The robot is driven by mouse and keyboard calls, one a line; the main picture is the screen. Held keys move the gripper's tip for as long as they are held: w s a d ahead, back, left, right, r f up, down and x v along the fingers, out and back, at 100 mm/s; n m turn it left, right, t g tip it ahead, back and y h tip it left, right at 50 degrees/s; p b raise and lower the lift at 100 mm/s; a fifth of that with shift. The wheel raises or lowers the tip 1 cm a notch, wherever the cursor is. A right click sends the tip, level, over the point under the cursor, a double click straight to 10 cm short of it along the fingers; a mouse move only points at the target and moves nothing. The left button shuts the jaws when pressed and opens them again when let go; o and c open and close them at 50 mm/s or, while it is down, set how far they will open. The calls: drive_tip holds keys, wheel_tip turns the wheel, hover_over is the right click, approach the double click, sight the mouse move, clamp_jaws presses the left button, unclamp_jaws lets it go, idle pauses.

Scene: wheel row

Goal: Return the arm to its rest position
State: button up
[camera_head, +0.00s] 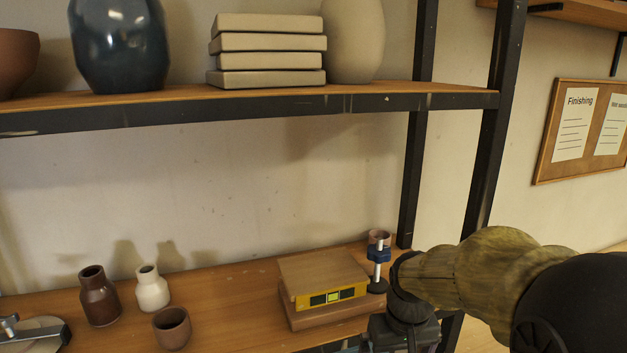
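My arm (485,268) reaches in from the right edge, with a mottled yellow-brown sleeve and black joints. Its wrist end hangs at the lower right, over the front right part of the lower shelf board. The dark housing of my gripper (403,330) points down and is cut off by the bottom edge. Its fingertips are not seen, so I cannot tell whether it is open or holds anything.
A brown bottle (98,296), a white bottle (152,289) and a brown cup (172,328) stand at left. The upper shelf (370,98) and a black post (490,130) bound the space.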

drive_tip(key=s+f+m+t+b, duration=0.1)
drive_tip(key=s+f, duration=0.6)
drive_tip(key=f, duration=0.1)
drive_tip(key=shift+s+f, duration=0.3)
drive_tip(key=shift+s, duration=0.1)
drive_tip(key=shift+s, duration=0.1)
drive_tip(key=shift+w, duration=0.2)
drive_tip(key=shift+s+d, duration=0.15)
drive_tip(key=shift+s, duration=0.1)
